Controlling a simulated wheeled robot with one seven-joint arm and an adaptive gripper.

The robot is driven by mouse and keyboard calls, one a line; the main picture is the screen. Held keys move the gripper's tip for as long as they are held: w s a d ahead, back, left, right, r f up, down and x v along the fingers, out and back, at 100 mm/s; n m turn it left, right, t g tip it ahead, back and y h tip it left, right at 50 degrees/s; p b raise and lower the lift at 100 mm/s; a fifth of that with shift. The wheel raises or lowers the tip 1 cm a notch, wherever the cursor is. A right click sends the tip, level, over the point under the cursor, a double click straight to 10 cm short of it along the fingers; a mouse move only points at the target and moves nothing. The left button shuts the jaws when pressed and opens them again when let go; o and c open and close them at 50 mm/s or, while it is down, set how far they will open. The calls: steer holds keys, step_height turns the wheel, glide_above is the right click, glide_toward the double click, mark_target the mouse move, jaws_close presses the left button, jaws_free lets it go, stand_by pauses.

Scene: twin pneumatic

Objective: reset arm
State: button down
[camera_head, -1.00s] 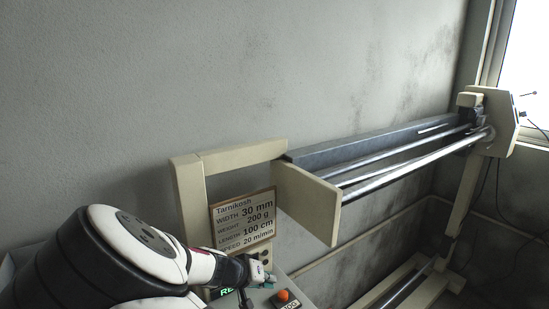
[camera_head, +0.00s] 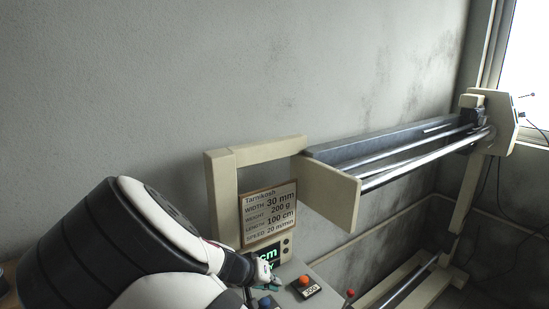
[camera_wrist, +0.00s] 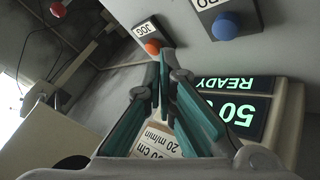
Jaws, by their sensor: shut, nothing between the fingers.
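My arm comes in from the lower left of the head view. My gripper (camera_head: 270,284) is small there, in front of the control panel's lit display (camera_head: 268,258), and is partly blocked by my wrist. In the wrist view my gripper (camera_wrist: 168,68) shows teal-padded fingers that meet at the tips with nothing between them. An orange button (camera_wrist: 152,47) labelled JOG sits just beyond the tips; it also shows in the head view (camera_head: 304,281). A blue button (camera_wrist: 226,26) is to the upper right. The green display (camera_wrist: 234,105) reads upside down, with "50" and "READY".
The cream machine frame (camera_head: 222,190) with its metal rails (camera_head: 415,167) runs to the back right. A Tarnikosh sign (camera_head: 268,213) hangs on it above the panel. A red button (camera_head: 351,293) is to the right. The grey wall (camera_head: 130,90) stands behind.

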steer(key=s+d+r+m+g+y, duration=0.1)
steer(key=s+d+r+y, duration=0.2)
steer(key=s+d+r, duration=0.55)
steer(key=s+d+r+m+g+y, duration=0.15)
steer(key=s+d+r+y, duration=0.35)
steer(key=r, duration=0.7)
steer(key=s+d+r+n, duration=0.1)
steer(key=s+d+r, duration=0.1)
steer(key=s, duration=0.3)
steer(key=s+d+r+t+h, duration=0.1)
steer(key=s+d+r, duration=0.1)
steer(key=s, duration=0.3)
steer(key=s+d+r+n+t+b, duration=0.1)
steer(key=s+d+r, duration=0.1)
steer(key=s, duration=0.3)
steer(key=shift+s+r+n+h, duration=0.3)
steer(key=shift+r+n+h, duration=0.1)
steer(key=shift+r, duration=0.45)
steer(key=shift+w, duration=0.1)
